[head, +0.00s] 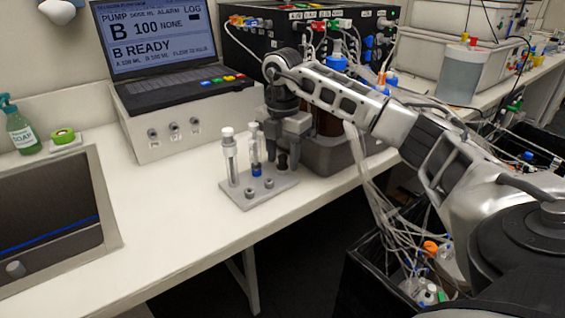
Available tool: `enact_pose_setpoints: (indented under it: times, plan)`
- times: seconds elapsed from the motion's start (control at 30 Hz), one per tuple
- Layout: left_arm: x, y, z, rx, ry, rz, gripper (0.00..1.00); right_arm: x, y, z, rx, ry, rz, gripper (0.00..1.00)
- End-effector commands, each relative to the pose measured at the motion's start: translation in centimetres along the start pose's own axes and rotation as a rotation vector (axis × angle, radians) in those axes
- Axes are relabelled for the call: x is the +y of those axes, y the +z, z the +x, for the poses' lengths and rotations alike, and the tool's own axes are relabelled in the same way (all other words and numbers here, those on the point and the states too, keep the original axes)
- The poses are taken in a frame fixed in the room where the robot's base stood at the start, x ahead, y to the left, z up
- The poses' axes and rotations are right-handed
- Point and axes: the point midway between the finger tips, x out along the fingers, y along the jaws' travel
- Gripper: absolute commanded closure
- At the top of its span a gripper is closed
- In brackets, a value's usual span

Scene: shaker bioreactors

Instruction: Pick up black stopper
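A small grey rack (262,196) stands on the white bench in the head view. Two small dark grey round pieces, one at the front left (249,193) and one to its right (268,184), sit on it; I cannot tell whether either is the black stopper. My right gripper (288,162) points down just behind the rack's right side, close to a tube with blue liquid (256,158). Its fingers look apart, with nothing visible between them. My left gripper is not in view.
A clear tube with a white cap (230,160) stands upright at the rack's left. The pump box (170,125) with its display is behind left, and a sink (50,225) is at the left. The bench in front of the rack is clear. Loose tubing hangs at the right.

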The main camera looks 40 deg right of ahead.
Motion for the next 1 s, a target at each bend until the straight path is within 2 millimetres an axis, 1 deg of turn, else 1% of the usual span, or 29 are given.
enact_pose_setpoints:
  times: [0.03, 0.13, 0.5, 0.67, 0.77, 0.87, 1.0]
  plan:
    - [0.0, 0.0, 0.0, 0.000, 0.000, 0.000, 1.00, 0.0, 0.0, 0.0, 0.000, 0.000, 0.000, 0.71]
    - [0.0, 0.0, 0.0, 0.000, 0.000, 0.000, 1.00, 0.0, 0.0, 0.0, 0.000, 0.000, 0.000, 0.99]
    - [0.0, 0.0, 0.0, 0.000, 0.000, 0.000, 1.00, 0.0, 0.0, -0.1, 0.001, 0.000, 0.000, 1.00]
    - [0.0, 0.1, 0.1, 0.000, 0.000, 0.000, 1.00, 0.1, 0.0, -0.6, 0.001, 0.002, 0.000, 1.00]
    - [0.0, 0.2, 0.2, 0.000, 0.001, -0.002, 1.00, 0.1, 0.0, -1.6, 0.001, 0.004, 0.000, 1.00]
    - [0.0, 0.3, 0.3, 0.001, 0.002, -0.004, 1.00, 0.1, -0.1, -3.0, 0.001, 0.005, -0.001, 1.00]
    - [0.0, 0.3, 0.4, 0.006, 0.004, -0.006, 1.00, -1.8, 0.0, -5.3, -0.003, 0.004, -0.001, 1.00]
